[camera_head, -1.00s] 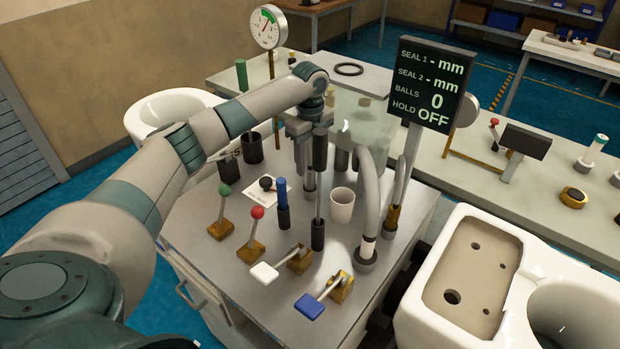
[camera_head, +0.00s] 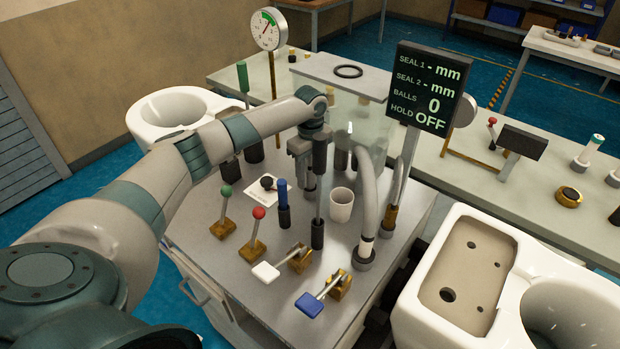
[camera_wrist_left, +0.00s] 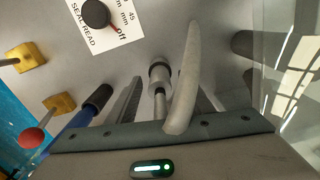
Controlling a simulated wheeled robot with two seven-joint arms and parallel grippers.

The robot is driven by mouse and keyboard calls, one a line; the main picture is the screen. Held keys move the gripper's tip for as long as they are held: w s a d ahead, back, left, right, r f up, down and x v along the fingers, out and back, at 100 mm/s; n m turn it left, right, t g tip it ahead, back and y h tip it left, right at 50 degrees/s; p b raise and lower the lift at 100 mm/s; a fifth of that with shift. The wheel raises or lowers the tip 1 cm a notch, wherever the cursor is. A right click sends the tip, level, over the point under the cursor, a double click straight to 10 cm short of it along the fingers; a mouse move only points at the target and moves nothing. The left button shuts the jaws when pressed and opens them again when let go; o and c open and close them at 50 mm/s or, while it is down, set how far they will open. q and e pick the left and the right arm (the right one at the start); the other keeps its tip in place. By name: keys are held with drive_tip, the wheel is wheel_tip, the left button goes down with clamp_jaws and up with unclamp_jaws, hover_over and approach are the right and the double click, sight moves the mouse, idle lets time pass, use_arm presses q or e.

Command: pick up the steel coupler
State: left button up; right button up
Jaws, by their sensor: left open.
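My left gripper (camera_head: 303,165) is open and points down over the bench, among the upright parts. A steel cylinder, which looks like the steel coupler (camera_head: 309,184), stands upright below it, its upper part hidden by the gripper. In the left wrist view the coupler (camera_wrist_left: 159,74) is a short grey cylinder with a pale collar. It lies between the two finger strips of my left gripper (camera_wrist_left: 165,100), and I cannot tell whether they touch it. A pale curved bar or hose crosses close beside it. My right gripper is not in view.
A black-gripped rod (camera_head: 319,155) stands just in front of the gripper. A blue handle (camera_head: 282,191) is at its left, and a white cup (camera_head: 341,205) and grey hose (camera_head: 368,195) at its right. Levers (camera_head: 258,230) and pedals (camera_head: 266,271) fill the front.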

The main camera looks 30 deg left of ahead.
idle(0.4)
use_arm(q)
clamp_jaws()
wheel_tip(320, 180, up, 8)
drive_tip(key=b, duration=0.3)
drive_tip(key=shift+r, duration=0.2)
drive_tip(key=shift+r+b, duration=0.35)
drive_tip(key=shift+r, duration=0.5)
